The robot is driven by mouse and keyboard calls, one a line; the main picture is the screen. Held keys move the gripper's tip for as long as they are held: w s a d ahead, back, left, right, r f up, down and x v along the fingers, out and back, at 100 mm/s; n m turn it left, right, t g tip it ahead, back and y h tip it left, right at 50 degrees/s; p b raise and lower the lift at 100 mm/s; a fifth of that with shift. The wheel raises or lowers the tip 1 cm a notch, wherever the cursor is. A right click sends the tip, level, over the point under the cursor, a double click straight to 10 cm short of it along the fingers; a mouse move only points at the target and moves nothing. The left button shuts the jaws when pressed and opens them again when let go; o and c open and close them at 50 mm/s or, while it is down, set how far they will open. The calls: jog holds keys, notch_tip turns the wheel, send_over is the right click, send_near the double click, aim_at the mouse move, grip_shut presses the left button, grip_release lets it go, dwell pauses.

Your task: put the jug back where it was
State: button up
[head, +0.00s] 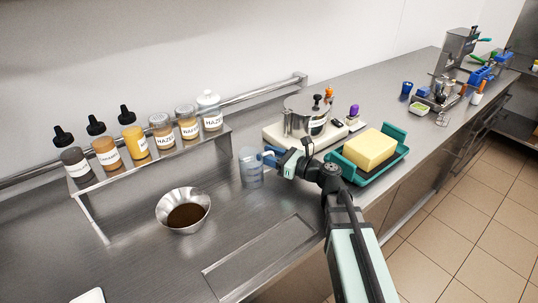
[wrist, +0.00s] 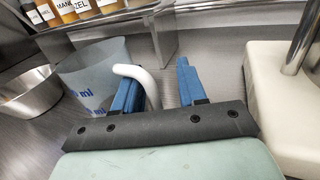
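The jug (head: 251,170) is a translucent measuring jug standing upright on the steel counter, right of the metal bowl. In the wrist view the jug (wrist: 92,72) shows blue markings and a white handle (wrist: 146,84). My gripper (head: 268,156) is at the handle side of the jug. In the wrist view my gripper (wrist: 156,86) has its blue fingers apart. The handle passes over the left finger and comes down between the two, close to the left one, with a clear gap to the right one. Whether the left finger touches it I cannot tell.
A metal bowl (head: 168,205) of dark contents stands left of the jug. A steel shelf (head: 150,172) with several labelled bottles is behind. A scale with a steel pot (head: 300,118) and a teal tray (head: 397,167) with a yellow block are right. Counter in front of the jug is clear.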

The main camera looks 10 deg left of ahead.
jog(key=v, duration=1.3)
jog(key=shift+s+d+f, duration=0.1)
jog(key=shift+s+d, duration=0.05)
jog(key=shift+d, duration=0.25)
